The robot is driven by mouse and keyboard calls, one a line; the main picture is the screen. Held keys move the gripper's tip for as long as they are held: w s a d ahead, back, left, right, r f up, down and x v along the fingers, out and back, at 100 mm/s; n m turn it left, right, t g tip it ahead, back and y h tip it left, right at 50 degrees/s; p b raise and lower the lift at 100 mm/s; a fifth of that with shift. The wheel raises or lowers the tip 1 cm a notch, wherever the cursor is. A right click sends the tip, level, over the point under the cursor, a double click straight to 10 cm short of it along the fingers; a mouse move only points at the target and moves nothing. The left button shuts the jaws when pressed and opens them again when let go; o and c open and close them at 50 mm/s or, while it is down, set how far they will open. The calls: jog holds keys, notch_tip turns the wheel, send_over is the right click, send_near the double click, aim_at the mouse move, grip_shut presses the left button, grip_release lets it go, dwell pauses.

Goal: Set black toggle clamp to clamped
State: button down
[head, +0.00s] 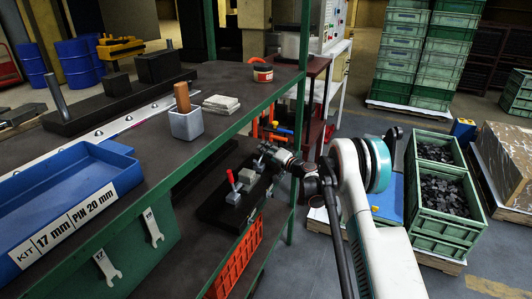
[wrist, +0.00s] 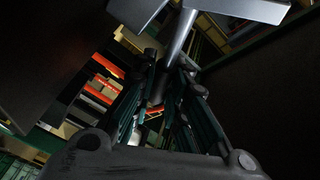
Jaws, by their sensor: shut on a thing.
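My gripper (head: 268,153) reaches in from the right over the black base plate (head: 218,211) on the lower shelf in the head view. The black toggle clamp is mostly hidden behind my gripper there, so I cannot tell its lever angle. In the wrist view, my gripper's fingers (wrist: 156,88) are closed around a dark rod (wrist: 158,90), apparently the clamp's lever. A grey metal bar (wrist: 182,36) lies just beyond it. A red-handled clamp (head: 231,180) stands to the left of my gripper, with a pale grey block (head: 247,176) close by.
The upper shelf, with its green front edge (head: 210,138), hangs over the left side of the plate. A green post (head: 300,130) stands close to my arm. An orange crate (head: 236,262) is below. The upper shelf bears a blue tray (head: 112,150) and a grey cup (head: 187,125).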

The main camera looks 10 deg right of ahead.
jog(key=shift+s+a+r+n+t, duration=0.2)
jog(key=shift+r+n+t, duration=0.15)
jog(key=shift+n, duration=0.35)
jog(key=c, duration=1.6)
grip_release()
jog(key=shift+o, duration=0.2)
jog(key=shift+d, duration=0.1)
jog(key=v, duration=1.2)
